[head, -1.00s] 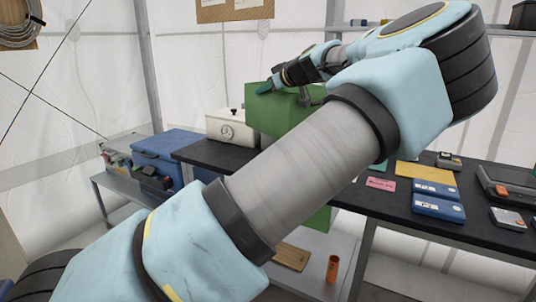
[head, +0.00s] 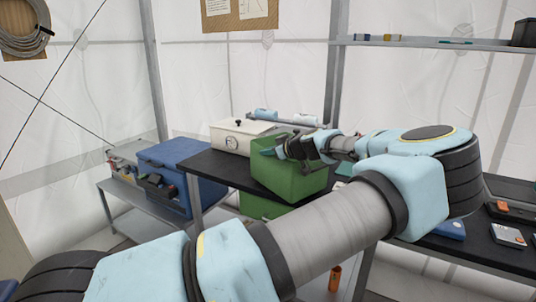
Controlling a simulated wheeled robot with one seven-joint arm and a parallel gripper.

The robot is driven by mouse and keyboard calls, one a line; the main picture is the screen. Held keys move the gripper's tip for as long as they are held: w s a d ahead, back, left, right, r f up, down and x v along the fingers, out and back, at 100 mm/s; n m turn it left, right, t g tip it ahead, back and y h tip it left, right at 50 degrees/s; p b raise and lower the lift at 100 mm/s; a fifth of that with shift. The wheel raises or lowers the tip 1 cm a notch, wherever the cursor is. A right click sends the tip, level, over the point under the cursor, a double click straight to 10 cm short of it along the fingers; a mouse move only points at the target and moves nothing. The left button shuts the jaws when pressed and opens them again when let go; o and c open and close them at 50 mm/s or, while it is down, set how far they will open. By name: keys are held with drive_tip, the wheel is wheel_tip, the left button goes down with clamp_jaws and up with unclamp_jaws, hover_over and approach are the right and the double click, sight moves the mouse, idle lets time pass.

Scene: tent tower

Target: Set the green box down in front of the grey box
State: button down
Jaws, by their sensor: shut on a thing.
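The green box (head: 292,180) is at the front edge of the black table (head: 222,172), upright. I cannot tell whether its base touches the table. My gripper (head: 286,150) is shut on it at the top, reaching in from the right; the exact grip is partly hidden by the fingers and wrist. A cream-white box (head: 238,137) with a dial and a dark knob on its lid stands behind and left of the green box. No plainly grey box shows; this pale one may be it.
Another green thing (head: 262,207) shows below the tabletop. A blue cooler (head: 178,172) is on a low bench at left. A blue item (head: 452,230) and an orange-and-grey device (head: 507,234) lie on the right table. My arm hides much of the middle.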

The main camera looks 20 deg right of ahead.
drive_tip(key=shift+f, duration=0.75)
drive_tip(key=c, duration=0.9)
unclamp_jaws()
drive_tip(key=shift+f, duration=0.1)
